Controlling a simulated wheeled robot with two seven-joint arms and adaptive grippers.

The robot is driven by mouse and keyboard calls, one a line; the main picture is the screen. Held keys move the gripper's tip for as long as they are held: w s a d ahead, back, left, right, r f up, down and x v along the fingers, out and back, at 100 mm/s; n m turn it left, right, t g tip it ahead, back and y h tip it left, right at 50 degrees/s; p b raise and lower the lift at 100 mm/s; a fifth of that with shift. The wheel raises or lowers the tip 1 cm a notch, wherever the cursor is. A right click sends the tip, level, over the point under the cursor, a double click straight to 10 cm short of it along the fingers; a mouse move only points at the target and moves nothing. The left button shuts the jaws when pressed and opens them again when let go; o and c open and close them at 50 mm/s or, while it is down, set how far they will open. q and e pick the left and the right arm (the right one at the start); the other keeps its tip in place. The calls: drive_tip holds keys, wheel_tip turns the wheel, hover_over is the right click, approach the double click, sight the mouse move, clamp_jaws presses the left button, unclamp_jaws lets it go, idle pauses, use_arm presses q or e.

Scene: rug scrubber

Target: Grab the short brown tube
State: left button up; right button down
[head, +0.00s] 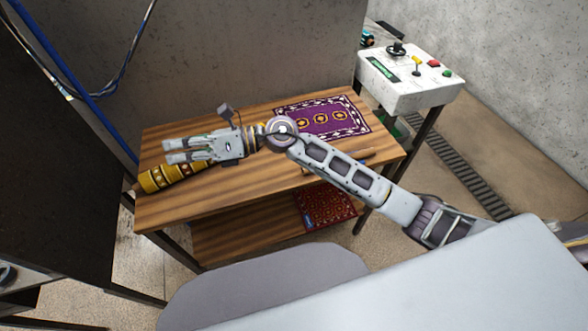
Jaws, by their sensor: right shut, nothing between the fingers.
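A short brown piece (359,154), which looks like the tube, lies on the wooden table just beyond my right forearm. The forearm hides part of it. My right gripper (174,151) reaches across the table from the right. Its fingers point left, shut and empty, at the left part of the table. It is well to the left of the brown piece. A yellow and brown patterned roll (158,179) lies at the table's left end, just below the fingers in the picture; I cannot tell whether they touch it. My left gripper is not in view.
The wooden table (185,206) has a lower shelf with a red rug (318,205). A purple patterned rug (322,118) lies flat on the top at the back right. A white control box (410,84) stands to the right. A wall is behind; a dark machine is at left.

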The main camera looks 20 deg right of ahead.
wheel_tip(320, 180, down, 7)
drive_tip(key=s+d+n+g+h, duration=0.1)
drive_tip(key=n+g+h, duration=0.1)
drive_tip(key=n+h, duration=0.3)
drive_tip(key=n+t+h, duration=0.1)
drive_tip(key=n+h, duration=0.2)
drive_tip(key=h, duration=1)
hover_over(283, 179)
drive_tip(key=shift+f, duration=4.2)
wheel_tip(283, 179, down, 6)
drive_tip(key=shift+s+r+p, duration=0.1)
drive_tip(key=shift+p, duration=0.2)
wheel_tip(283, 179, down, 4)
drive_tip(key=shift+f, duration=0.2)
drive_tip(key=d, duration=0.1)
drive_tip(key=d+p, duration=0.1)
drive_tip(key=d, duration=0.1)
drive_tip(key=shift+r, duration=0.2)
drive_tip(key=shift+d, duration=0.4)
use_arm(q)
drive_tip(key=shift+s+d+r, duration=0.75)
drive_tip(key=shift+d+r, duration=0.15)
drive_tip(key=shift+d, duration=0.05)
